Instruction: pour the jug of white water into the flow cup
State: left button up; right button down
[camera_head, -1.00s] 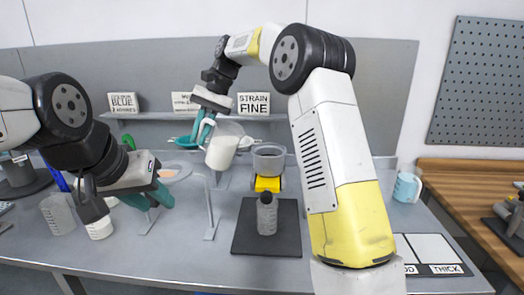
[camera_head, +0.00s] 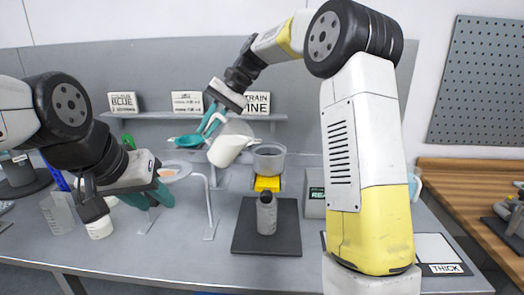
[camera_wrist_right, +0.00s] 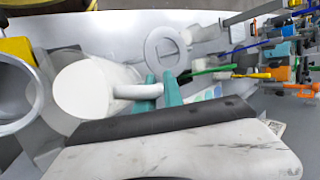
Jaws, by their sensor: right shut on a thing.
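The jug (camera_head: 226,151) with white water is held in the air, tilted with its mouth toward the grey round cup, which looks like the flow cup (camera_head: 269,162). My right gripper (camera_head: 212,123) is shut on the jug's handle. The right wrist view shows the jug's white contents (camera_wrist_right: 82,98), its handle between the teal fingers (camera_wrist_right: 160,92), and the cup's rim (camera_wrist_right: 36,92) close beside the mouth. No stream is visible. My left gripper (camera_head: 150,197) appears open and empty, left of the wire stand.
The wire stand (camera_head: 211,205) is left of the cup. A grey bottle (camera_head: 266,213) stands on a dark mat (camera_head: 243,238) in front. A clear beaker (camera_head: 58,214) and a white-capped container (camera_head: 99,228) are near my left gripper. A shelf (camera_head: 190,116) runs behind.

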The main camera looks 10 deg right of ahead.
jog(key=shift+s+d+r+n+t+y, duration=0.2)
jog(key=shift+d+r+y, duration=0.1)
jog(key=shift+r+y, duration=0.3)
jog(key=shift+s+d+r+n+t+y, duration=0.1)
jog(key=shift+d+r+t+y, duration=0.25)
jog(key=shift+r, duration=0.45)
jog(key=shift+s+d+r+n+t+y, duration=0.1)
jog(key=shift+s+d+r+y, duration=0.1)
jog(key=shift+r+y, duration=0.45)
dwell(2.4)
